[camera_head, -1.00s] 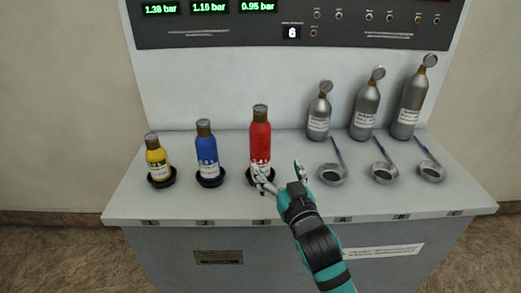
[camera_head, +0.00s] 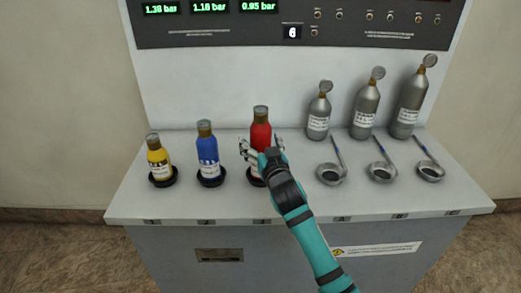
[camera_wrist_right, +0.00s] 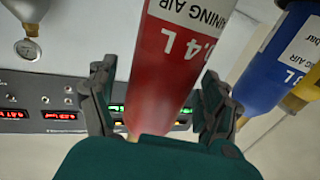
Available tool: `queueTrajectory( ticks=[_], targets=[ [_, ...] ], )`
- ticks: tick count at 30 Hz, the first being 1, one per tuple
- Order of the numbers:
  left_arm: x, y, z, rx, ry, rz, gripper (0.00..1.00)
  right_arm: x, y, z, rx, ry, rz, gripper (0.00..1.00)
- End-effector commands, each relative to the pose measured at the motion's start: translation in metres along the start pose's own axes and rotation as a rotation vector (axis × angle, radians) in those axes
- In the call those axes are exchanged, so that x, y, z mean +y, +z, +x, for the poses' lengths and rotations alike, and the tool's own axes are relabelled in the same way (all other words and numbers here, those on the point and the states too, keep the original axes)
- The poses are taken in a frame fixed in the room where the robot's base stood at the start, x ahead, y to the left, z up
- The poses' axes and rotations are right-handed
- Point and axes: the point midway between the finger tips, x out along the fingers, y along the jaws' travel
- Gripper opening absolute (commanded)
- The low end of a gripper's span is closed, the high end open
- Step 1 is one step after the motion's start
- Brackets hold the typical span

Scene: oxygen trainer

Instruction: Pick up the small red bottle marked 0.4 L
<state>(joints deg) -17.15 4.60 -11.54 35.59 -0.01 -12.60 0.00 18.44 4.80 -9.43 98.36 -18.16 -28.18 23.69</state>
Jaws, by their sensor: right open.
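The red bottle (camera_head: 261,129) stands upright in a dark round holder on the counter, with a brown neck and grey cap on top. My left gripper is not in view.
A blue bottle (camera_head: 207,147) and a yellow bottle (camera_head: 157,160) stand in holders to the left. Several grey cylinders, one of them here (camera_head: 318,117), stand at the back right, behind empty cup holders (camera_head: 331,174). A gauge panel (camera_head: 220,30) is above.

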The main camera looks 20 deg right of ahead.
Motion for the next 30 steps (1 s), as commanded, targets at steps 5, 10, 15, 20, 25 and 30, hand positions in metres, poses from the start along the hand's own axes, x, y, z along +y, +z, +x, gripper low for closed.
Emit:
queueTrajectory(
  ticks=[5, 10, 15, 20, 25, 30],
  targets=[
    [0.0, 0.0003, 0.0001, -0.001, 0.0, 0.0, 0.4, -0.0002, 0.0004, 0.0006, 0.0, 0.0, 0.0, 0.83],
    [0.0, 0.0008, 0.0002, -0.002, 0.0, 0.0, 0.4, -0.0001, 0.0005, 0.0004, -0.001, 0.0, 0.0, 0.66],
    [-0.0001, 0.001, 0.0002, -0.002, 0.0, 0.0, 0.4, -0.0001, 0.0006, 0.0003, -0.001, 0.0, 0.0, 0.43],
    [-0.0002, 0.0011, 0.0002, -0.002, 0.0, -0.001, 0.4, -0.0001, 0.0006, 0.0002, -0.001, 0.0, -0.001, 0.23],
    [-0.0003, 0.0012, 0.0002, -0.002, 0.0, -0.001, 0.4, -0.0001, 0.0007, 0.0002, -0.001, 0.0, -0.001, 0.0],
    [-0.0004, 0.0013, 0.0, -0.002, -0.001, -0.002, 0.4, -0.0002, -0.002, 0.0003, 0.004, -0.001, -0.001, 0.0]
  ],
)
